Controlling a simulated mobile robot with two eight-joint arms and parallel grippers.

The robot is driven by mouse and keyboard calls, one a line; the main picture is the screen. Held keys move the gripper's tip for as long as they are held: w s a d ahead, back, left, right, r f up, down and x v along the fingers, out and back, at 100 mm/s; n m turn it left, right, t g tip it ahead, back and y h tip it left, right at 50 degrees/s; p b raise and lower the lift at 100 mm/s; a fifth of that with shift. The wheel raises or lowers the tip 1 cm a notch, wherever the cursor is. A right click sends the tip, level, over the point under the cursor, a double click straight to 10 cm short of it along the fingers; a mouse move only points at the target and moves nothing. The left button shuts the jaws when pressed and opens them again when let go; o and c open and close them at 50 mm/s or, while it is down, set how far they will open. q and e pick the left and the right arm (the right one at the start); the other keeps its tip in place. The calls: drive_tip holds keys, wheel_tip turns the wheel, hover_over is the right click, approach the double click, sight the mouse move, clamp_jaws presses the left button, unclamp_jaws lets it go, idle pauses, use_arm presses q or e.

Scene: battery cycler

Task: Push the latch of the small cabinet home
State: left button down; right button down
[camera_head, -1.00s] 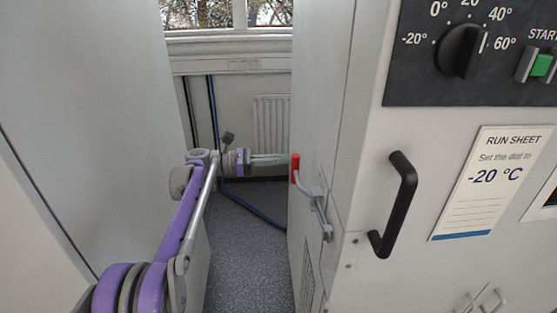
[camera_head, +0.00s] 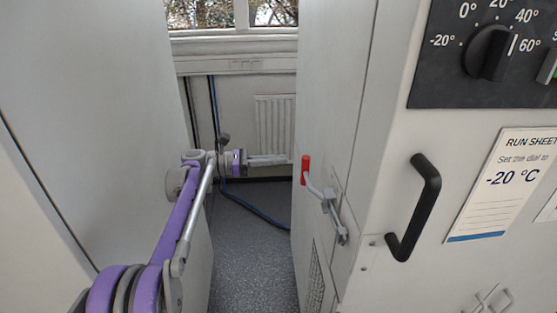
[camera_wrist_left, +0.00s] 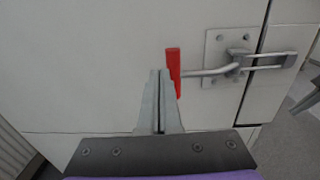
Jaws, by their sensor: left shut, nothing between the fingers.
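The latch (camera_head: 327,201) is a grey metal lever with a red grip (camera_head: 305,170), mounted on the side of the pale cabinet (camera_head: 340,110). In the left wrist view the latch's plate and loop (camera_wrist_left: 240,60) sit across a dark door seam, and its red grip (camera_wrist_left: 173,70) stands upright. My left gripper (camera_head: 284,160) is shut and empty, at the left of the red grip. In the left wrist view its fingertips (camera_wrist_left: 160,74) are just left of the red grip; I cannot tell whether they touch it. My right gripper is out of view.
A black handle (camera_head: 414,208) projects from the cabinet's front, beside a dial (camera_head: 488,52) and a run sheet (camera_head: 508,185). A tall pale wall or cabinet (camera_head: 85,110) stands close on the left. The gap between is narrow, with a blue cable (camera_head: 255,212) on the floor.

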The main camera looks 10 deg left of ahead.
use_arm(q)
drive_tip(key=w+a+v, duration=0.1)
drive_tip(key=w+v, duration=0.1)
drive_tip(key=v, duration=0.8)
drive_tip(key=s+d+f+m+y, duration=0.4)
drive_tip(key=s+y, duration=0.1)
drive_tip(key=s, duration=0.4)
drive_tip(key=s+d+f+m+y, duration=0.4)
drive_tip(key=s+d+f+m, duration=0.1)
drive_tip(key=s, duration=0.4)
drive_tip(key=s+a+f+m+y, duration=0.3)
drive_tip(key=s+f+m, duration=0.3)
drive_tip(key=s, duration=0.4)
drive_tip(key=s+a+f+m+t+y, duration=0.1)
drive_tip(key=s+a+f+m+y, duration=0.3)
drive_tip(key=s+f, duration=0.4)
drive_tip(key=s+m+y, duration=0.1)
drive_tip(key=s, duration=0.2)
drive_tip(key=shift+m+y+b, duration=0.3)
drive_tip(key=shift+m, duration=0.1)
drive_tip(key=shift+s+a+f, duration=0.1)
drive_tip(key=shift+s+f, duration=0.05)
